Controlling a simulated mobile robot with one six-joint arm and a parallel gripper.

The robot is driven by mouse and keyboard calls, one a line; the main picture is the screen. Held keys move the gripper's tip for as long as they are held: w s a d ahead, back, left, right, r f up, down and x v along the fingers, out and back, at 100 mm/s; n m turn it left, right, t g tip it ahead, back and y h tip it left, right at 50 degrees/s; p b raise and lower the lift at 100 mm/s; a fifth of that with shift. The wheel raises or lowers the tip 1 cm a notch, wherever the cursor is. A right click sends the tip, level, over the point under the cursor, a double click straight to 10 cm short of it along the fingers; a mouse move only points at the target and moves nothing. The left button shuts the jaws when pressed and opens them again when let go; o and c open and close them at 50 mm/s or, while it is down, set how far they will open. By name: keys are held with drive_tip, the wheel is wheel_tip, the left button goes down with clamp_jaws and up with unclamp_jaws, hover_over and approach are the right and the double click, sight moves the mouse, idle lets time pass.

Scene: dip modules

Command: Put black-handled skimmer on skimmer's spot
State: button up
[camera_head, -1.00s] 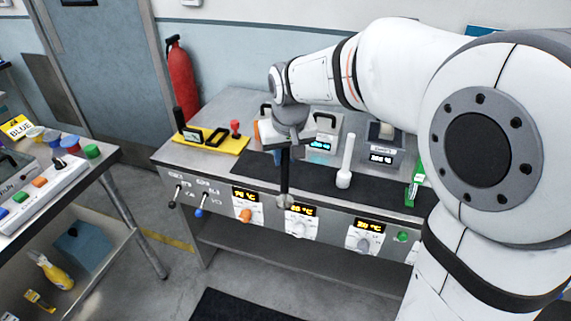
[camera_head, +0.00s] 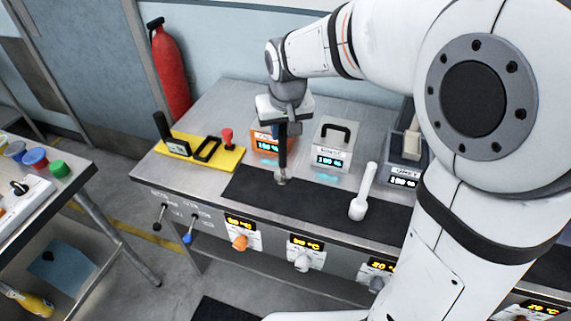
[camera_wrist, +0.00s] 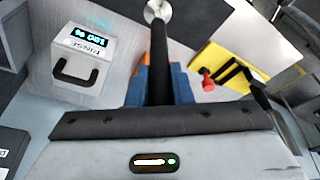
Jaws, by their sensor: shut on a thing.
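The black-handled skimmer (camera_head: 282,178) hangs upright below my gripper (camera_head: 283,152), its round metal end pointing down over the dark mat (camera_head: 246,187). I cannot tell if that end touches the mat. In the wrist view, my gripper (camera_wrist: 161,75) has its blue fingers closed around the black handle (camera_wrist: 159,45), and the metal disc shows at the far end. A yellow board (camera_head: 228,159) lies to the left, with a black-handled item, a black frame and a red knob on it. No spot marked for the skimmer can be made out.
A white-handled tool (camera_head: 364,190) lies on the mat to the right. Behind are an orange display unit (camera_head: 264,144), a grey RINSE unit (camera_head: 331,156) with a black handle, and another grey unit (camera_head: 403,173). Knobs line the bench front. A side table (camera_head: 87,165) stands left.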

sight(283, 164)
drive_tip(key=x, duration=0.3)
drive_tip(key=shift+s+d+f, duration=0.1)
drive_tip(key=shift+s+f, duration=0.2)
drive_tip(key=shift+f, duration=0.05)
wheel_tip(283, 164, down, 4)
drive_tip(key=shift+r+p, duration=0.2)
drive_tip(key=shift+p, duration=0.1)
drive_tip(key=shift+s, duration=0.15)
drive_tip(key=shift+f, duration=0.2)
drive_tip(key=o, duration=0.9)
drive_tip(key=shift+r, duration=0.1)
